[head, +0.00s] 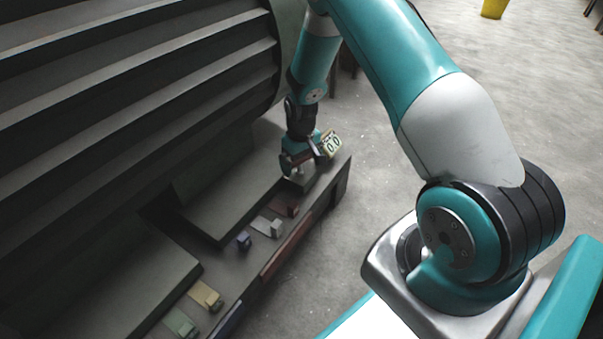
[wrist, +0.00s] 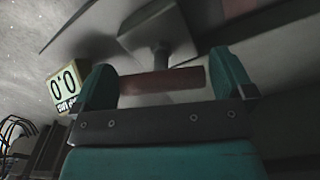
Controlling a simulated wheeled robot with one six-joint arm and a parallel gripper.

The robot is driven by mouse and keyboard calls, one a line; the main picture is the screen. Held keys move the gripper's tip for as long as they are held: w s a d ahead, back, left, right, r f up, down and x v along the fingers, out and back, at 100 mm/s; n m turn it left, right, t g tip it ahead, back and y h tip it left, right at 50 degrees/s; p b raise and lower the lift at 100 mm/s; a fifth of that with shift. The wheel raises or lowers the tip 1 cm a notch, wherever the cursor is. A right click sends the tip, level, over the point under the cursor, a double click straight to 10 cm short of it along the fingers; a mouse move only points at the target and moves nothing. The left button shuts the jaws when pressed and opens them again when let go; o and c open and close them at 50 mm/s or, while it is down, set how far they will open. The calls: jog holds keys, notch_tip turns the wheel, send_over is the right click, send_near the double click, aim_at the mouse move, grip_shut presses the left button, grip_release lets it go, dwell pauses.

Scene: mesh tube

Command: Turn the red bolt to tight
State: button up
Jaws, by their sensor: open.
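The red bolt shows in the wrist view as a dull red bar-shaped head (wrist: 172,80) on a short grey stem (wrist: 160,56) that joins a grey plate. My gripper (wrist: 165,78) is open, with one teal finger on each side of the bar. The fingers look apart from the bar's ends, but I cannot tell how far they reach along it in depth. In the head view my gripper (head: 297,165) is low over the far end of the dark base, and it hides the bolt there. A small display reading 0.0 (head: 332,144) is beside the gripper; it also shows in the wrist view (wrist: 67,88).
A large grey ribbed tube (head: 130,90) fills the left of the head view. Other small fittings stand along the base edge: dark red (head: 287,205), white (head: 267,226), blue (head: 243,240), yellow (head: 206,295) and green (head: 181,323). Open grey floor (head: 375,165) lies to the right.

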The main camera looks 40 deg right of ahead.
jog(key=shift+f+b, duration=0.35)
jog(key=shift+f, duration=0.8)
jog(key=c, duration=0.7)
jog(key=shift+c, duration=0.2)
